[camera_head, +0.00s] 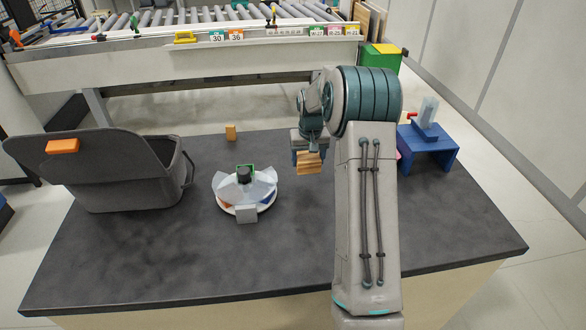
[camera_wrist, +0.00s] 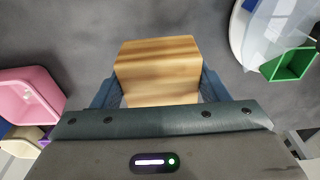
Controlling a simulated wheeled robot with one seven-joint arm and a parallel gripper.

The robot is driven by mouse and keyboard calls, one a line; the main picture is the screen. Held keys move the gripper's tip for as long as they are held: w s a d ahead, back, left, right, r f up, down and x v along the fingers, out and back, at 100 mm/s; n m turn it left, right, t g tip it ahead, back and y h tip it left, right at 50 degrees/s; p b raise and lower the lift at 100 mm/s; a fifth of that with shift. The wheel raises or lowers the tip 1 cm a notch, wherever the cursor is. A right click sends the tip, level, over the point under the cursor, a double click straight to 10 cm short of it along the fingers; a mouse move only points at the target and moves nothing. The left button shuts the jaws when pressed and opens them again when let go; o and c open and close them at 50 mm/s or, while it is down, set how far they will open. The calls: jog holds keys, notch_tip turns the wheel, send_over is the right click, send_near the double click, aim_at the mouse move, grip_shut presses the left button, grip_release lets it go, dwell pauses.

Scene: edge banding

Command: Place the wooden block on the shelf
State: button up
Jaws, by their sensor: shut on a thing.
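The wooden block (camera_head: 308,163) is light brown with darker grain. My gripper (camera_head: 307,156) is shut on it and holds it over the dark table, right of the round rotating tray. In the wrist view the block (camera_wrist: 158,70) sits between the two blue fingers of my gripper (camera_wrist: 160,88). The arm hides part of the area behind and to the right of the block. A small blue stand (camera_head: 428,148) at the right, shaped like a low shelf, carries a clear upright piece. I cannot tell whether this is the shelf of the task.
A grey bin (camera_head: 105,180) with an orange tag stands at the left. The white round tray (camera_head: 243,208) with clear dividers stands centre-left. A small orange block (camera_head: 231,132) stands behind it. A pink container (camera_wrist: 25,98) shows in the wrist view. The table front (camera_head: 200,265) is clear.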

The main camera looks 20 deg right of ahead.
jog(key=w+a+f, duration=0.2)
jog(key=w+a, duration=0.1)
jog(key=shift+f+p, duration=0.2)
jog(key=shift+p, duration=0.1)
jog(key=shift+f+p, duration=0.5)
jog(key=shift+f, duration=1.5)
jog(key=shift+f, duration=0.2)
jog(key=o, duration=1.1)
jog(key=shift+o, duration=0.2)
jog(key=shift+r, duration=0.1)
